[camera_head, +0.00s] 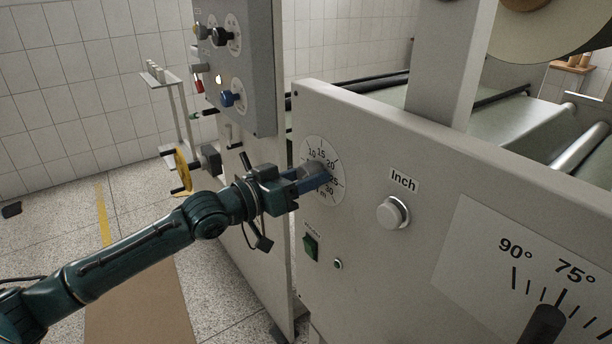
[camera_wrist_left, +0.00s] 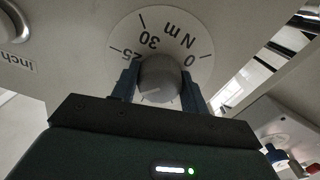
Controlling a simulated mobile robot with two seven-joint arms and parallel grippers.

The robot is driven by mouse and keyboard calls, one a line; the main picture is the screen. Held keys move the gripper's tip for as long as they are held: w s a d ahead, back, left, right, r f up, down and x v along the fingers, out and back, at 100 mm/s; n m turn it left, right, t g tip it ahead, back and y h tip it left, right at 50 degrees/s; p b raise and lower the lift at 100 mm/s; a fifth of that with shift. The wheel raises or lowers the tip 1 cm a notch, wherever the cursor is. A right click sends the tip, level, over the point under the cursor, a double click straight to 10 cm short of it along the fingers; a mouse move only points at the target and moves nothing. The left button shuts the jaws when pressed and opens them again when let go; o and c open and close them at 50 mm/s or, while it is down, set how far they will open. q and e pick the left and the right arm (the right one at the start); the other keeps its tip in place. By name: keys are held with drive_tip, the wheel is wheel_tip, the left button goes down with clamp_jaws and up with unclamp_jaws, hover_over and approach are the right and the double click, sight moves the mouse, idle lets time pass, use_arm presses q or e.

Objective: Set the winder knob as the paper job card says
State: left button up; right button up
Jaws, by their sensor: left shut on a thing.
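The winder knob is a round grey knob (camera_wrist_left: 160,79) on a white dial (camera_wrist_left: 203,40) marked in Nm. In the head view the dial (camera_head: 337,188) shows 10, 15, 20 and 30, and the gripper covers the knob and part of the scale. My left gripper (camera_head: 318,178) is shut on the knob, with one finger on each side of it in the left wrist view (camera_wrist_left: 160,85). The knob's pointer setting cannot be made out. The job card is not clearly seen. My right gripper is not in view.
Right of the dial is a silver "Inch" button (camera_head: 393,212). Below are a green switch (camera_head: 310,246) and a small button (camera_head: 338,264). A lever on an angle scale (camera_head: 545,325) is at lower right. A grey control box (camera_head: 240,70) and yellow handwheel (camera_head: 183,170) stand behind.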

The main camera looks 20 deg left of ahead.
use_arm(q)
drive_tip(key=shift+m, duration=0.3)
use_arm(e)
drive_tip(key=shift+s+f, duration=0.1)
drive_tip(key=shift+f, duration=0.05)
use_arm(q)
drive_tip(key=o, duration=1)
drive_tip(key=shift+b+v, duration=1.15)
drive_tip(key=shift+v, duration=5.4)
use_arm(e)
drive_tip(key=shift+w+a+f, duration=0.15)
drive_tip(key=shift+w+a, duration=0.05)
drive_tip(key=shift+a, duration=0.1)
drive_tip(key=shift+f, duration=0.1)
